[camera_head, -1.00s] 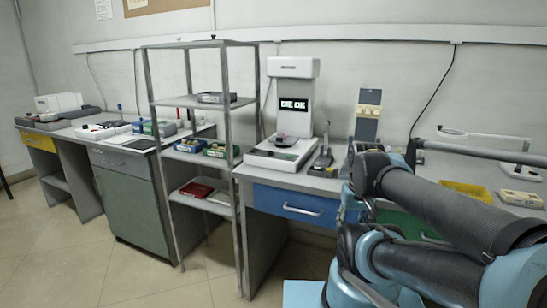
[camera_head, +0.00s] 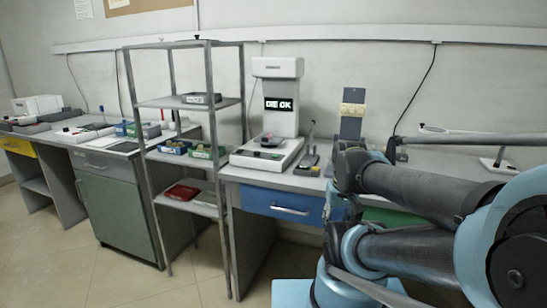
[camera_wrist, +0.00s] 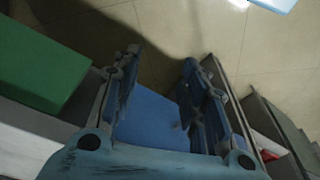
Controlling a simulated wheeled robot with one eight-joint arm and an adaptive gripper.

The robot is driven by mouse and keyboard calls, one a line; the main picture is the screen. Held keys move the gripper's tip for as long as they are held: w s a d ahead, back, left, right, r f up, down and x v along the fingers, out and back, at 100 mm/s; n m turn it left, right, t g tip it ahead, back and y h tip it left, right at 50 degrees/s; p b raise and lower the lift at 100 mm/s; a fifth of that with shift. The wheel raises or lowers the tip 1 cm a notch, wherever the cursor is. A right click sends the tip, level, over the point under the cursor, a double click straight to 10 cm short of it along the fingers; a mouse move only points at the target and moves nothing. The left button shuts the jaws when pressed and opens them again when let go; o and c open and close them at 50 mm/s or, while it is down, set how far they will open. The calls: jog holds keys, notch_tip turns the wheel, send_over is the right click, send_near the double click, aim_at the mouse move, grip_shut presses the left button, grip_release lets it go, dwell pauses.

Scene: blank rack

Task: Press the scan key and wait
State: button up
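A white bench machine with a tall column (camera_head: 278,67) stands on the bench left of my arm. Its dark display (camera_head: 278,104) shows white letters that seem to end in "OK". A small dark and reddish object (camera_head: 270,141) sits on its low white base (camera_head: 262,160). Small marks show on the base's front, but I cannot make out a scan key. In the wrist view my gripper (camera_wrist: 160,95) has its two fingers wide apart with nothing between them. It is over the blue drawer area (camera_wrist: 150,122), apart from the machine. In the head view my arm hides much of the gripper.
A metal shelf rack (camera_head: 190,105) with bins stands left of the machine. A small lever device (camera_head: 309,160) and an upright stand (camera_head: 351,115) are close on its right. A blue drawer (camera_head: 285,204) is below. Open floor (camera_head: 190,275) lies in front.

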jog(key=shift+c, duration=0.3)
grip_shut()
dwell(1.1)
